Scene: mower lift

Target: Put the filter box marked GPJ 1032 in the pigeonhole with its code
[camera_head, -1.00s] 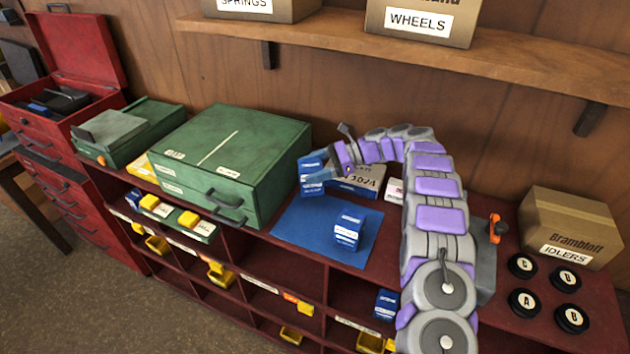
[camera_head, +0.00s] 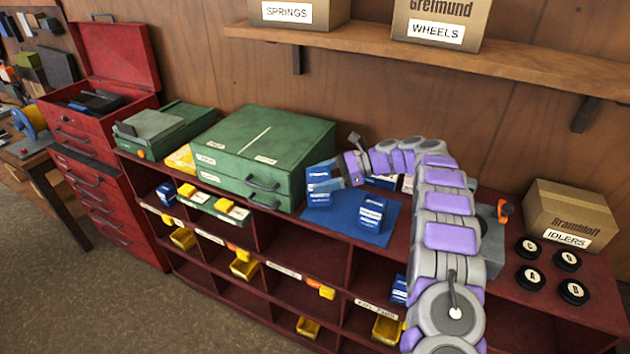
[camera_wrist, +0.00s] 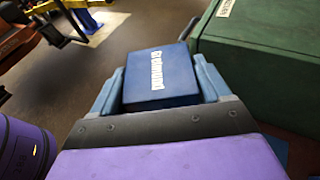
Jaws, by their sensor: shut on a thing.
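My gripper (camera_head: 322,182) is shut on a blue filter box (camera_head: 319,197) and holds it above the left part of the blue mat (camera_head: 340,213). In the wrist view the held box (camera_wrist: 160,77) sits between the fingers, with white lettering on its face; I cannot read its code. A second blue box (camera_head: 370,214) stands on the mat to the right. The red pigeonhole unit (camera_head: 270,240) lies below in front, with label strips along its shelves; their codes are too small to read. One blue box (camera_head: 400,290) sits in a right-hand hole and another (camera_head: 167,193) in the far-left top hole.
A green case (camera_head: 265,150) stands on the unit top just left of my gripper. Yellow bins (camera_head: 243,265) sit in several holes. A wooden shelf (camera_head: 430,60) runs above.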

